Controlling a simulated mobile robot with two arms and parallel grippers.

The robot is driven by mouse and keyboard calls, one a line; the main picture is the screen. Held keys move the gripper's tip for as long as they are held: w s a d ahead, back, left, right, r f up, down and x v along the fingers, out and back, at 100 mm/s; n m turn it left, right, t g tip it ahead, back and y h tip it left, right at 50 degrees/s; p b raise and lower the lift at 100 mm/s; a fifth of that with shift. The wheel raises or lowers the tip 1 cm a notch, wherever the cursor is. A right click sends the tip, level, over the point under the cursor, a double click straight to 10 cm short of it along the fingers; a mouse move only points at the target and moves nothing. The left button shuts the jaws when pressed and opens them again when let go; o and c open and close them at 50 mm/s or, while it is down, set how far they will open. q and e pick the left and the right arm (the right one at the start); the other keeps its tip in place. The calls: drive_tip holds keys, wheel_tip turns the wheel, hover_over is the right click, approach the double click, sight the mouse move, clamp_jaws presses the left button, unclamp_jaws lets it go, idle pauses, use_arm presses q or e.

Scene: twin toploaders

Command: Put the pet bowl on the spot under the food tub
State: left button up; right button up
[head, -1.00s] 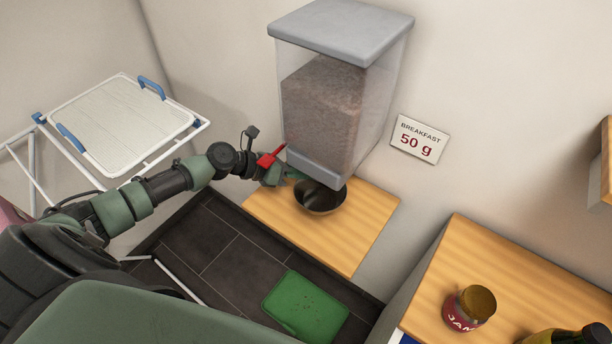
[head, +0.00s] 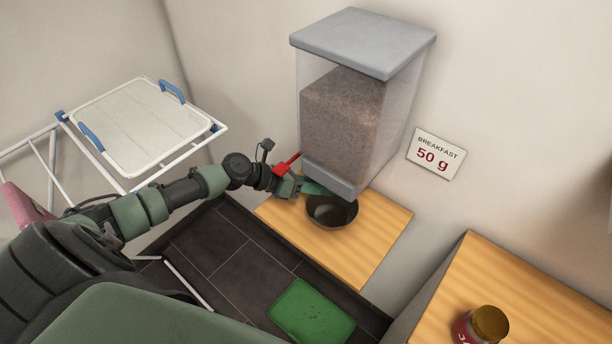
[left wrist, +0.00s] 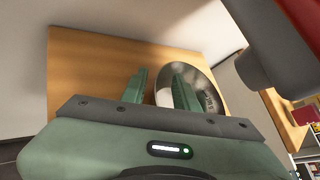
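The pet bowl (head: 334,213), dark and round, sits upright on a wooden shelf (head: 375,235); the front of the food tub (head: 345,110) hangs above its back edge. The tub is clear, grey-lidded and full of brown food. My left gripper (head: 312,187) is at the bowl's left side, below the tub's base. In the left wrist view its two green fingers (left wrist: 160,88) stand apart, one outside the bowl (left wrist: 208,88) and one over its inside, with the near rim between them and a gap visible. A marked spot is not visible. My right gripper is out of view.
A red bar (head: 287,164) sticks out by the tub's base, close above my left wrist. A "BREAKFAST 50 g" sign (head: 436,154) is on the wall. A green mat (head: 310,311) lies on dark tiles. A jam jar (head: 484,325) stands on a wooden counter (head: 480,275).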

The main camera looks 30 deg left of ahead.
use_arm(q)
drive_tip(key=v, duration=1.2)
drive_tip(key=shift+w, duration=0.1)
drive_tip(key=shift+f, duration=0.15)
